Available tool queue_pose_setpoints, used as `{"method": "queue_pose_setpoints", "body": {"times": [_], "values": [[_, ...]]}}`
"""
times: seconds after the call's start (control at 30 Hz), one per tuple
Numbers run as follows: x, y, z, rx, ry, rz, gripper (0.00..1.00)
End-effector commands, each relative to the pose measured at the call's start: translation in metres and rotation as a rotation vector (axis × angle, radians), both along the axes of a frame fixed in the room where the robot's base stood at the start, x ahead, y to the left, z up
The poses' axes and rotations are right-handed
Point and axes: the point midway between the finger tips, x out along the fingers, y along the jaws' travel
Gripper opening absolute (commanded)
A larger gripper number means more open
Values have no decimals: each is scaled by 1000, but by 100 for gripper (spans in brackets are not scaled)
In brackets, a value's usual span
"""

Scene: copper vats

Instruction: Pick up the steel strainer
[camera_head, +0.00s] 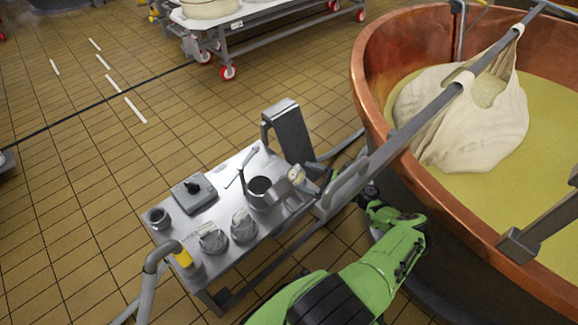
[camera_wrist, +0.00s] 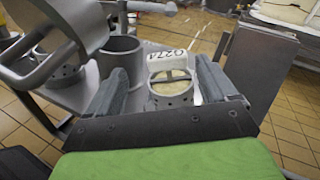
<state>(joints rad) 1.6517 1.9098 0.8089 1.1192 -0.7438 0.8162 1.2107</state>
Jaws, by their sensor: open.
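A perforated steel cup, which I take as the steel strainer (camera_wrist: 172,98), shows in the wrist view between my fingers. It has pale contents, a bar across its top and a white tag behind it. In the head view it seems to be the small round piece (camera_head: 297,174) at the table's right end, partly covered. My gripper (camera_wrist: 160,70) is open, with a finger on each side of the cup; I cannot tell whether they touch it. In the head view my gripper (camera_head: 318,190) is small and partly hidden by the arm. Two similar tagged cups (camera_head: 213,239) (camera_head: 243,226) stand at the table's front.
The steel table (camera_head: 160,187) also bears a pot (camera_head: 262,193), a small cup (camera_head: 159,218) and a grey box with a black knob (camera_head: 194,192). A tall steel container (camera_head: 290,132) stands close behind. A copper vat (camera_head: 440,190) blocks the right. Tiled floor is clear to the left.

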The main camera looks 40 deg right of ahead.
Motion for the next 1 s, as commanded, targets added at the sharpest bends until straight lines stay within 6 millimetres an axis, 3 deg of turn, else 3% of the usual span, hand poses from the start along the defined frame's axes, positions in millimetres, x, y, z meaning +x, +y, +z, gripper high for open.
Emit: {"method": "queue_pose_setpoints", "body": {"times": [0.17,0.53,0.8,1.0], "values": [[7,-4,5,35,-36,-39,85],[63,21,-1,30,-33,-34,85],[69,23,0,30,-32,-36,85],[69,23,0,30,-32,-36,54]]}}
